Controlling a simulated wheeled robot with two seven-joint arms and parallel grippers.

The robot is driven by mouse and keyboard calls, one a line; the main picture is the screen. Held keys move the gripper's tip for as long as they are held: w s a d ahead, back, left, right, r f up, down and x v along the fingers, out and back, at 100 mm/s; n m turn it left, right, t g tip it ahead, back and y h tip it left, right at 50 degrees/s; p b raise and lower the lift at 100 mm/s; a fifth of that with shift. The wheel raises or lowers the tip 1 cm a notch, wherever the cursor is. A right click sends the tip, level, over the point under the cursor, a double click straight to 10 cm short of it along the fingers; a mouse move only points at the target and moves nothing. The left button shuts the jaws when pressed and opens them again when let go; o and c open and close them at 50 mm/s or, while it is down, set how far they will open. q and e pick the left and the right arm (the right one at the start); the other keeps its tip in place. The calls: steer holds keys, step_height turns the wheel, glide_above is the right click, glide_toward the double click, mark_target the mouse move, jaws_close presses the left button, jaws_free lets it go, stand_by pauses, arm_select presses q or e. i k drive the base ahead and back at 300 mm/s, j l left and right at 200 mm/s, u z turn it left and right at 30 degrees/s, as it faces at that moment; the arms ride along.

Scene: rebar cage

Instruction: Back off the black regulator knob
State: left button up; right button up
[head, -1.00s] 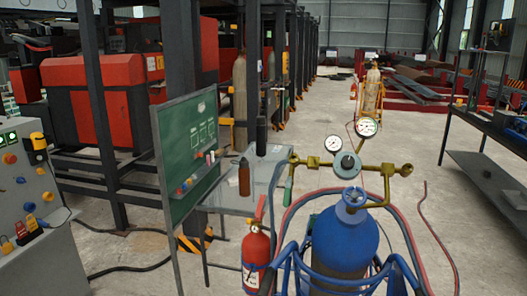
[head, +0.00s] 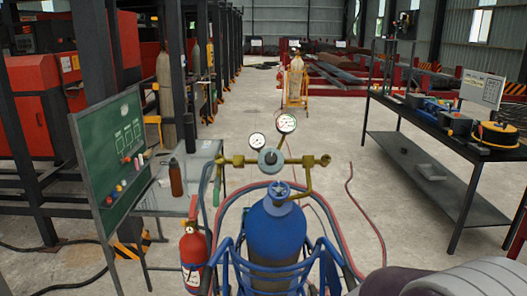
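The regulator knob (head: 270,157) is a dark grey round disc with a paler centre, at the middle of a brass regulator (head: 307,161). It faces me and stands above a blue gas cylinder (head: 274,229). A brass pipe runs down from the regulator to the cylinder's blue valve wheel (head: 280,190). Neither of my grippers is in view, and nothing touches the knob.
The cylinder stands in a blue tubular frame (head: 225,262) with red and blue hoses around it. A red fire extinguisher (head: 193,257), a small table (head: 180,204) and a green chalkboard (head: 117,150) stand left. A black workbench (head: 432,126) is at right. Floor between is mostly clear.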

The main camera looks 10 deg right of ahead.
mark_target(271, 158)
steer(key=k+u, duration=0.35)
steer(key=k+j+u, duration=0.2)
steer(key=k+u, duration=0.2)
steer(key=k+j+u, duration=0.35)
steer(key=i+l+u, duration=0.2)
steer(key=l, duration=1.55)
steer(key=l+u, duration=0.25)
steer(key=l, duration=2.7)
steer(key=i+l, duration=0.1)
steer(key=l, duration=1.05)
